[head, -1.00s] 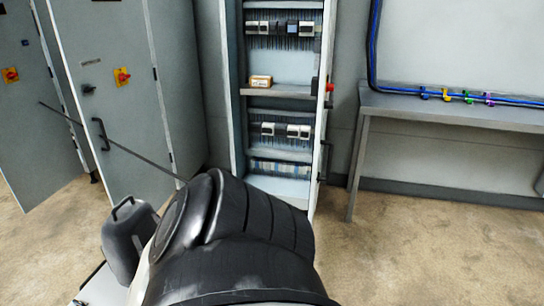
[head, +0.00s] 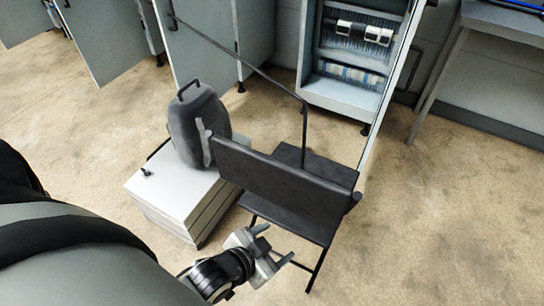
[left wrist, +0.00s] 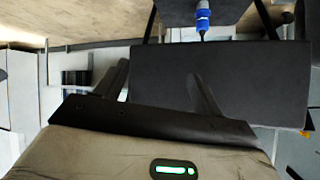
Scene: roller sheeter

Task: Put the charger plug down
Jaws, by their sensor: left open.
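A blue plug-like piece with a grey tip (left wrist: 202,18), which looks like the charger plug, shows at the top of the left wrist view, against the chair's dark seat. I cannot tell whether it rests on the seat. It does not show in the head view. The black chair (head: 285,185) stands with its backrest toward me, hiding part of the seat. My left gripper (head: 277,245) is open and empty in front of the backrest; its fingers (left wrist: 157,70) appear before the backrest (left wrist: 235,80) in the left wrist view. The plug is apart from them. My right gripper is not in view.
A white box (head: 175,195) carries a dark grey canister (head: 197,120) left of the chair. A thin dark rod (head: 240,60) slants down behind the chair. An open cabinet (head: 345,95) and a grey bench (head: 500,25) stand behind. The floor right of the chair is clear.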

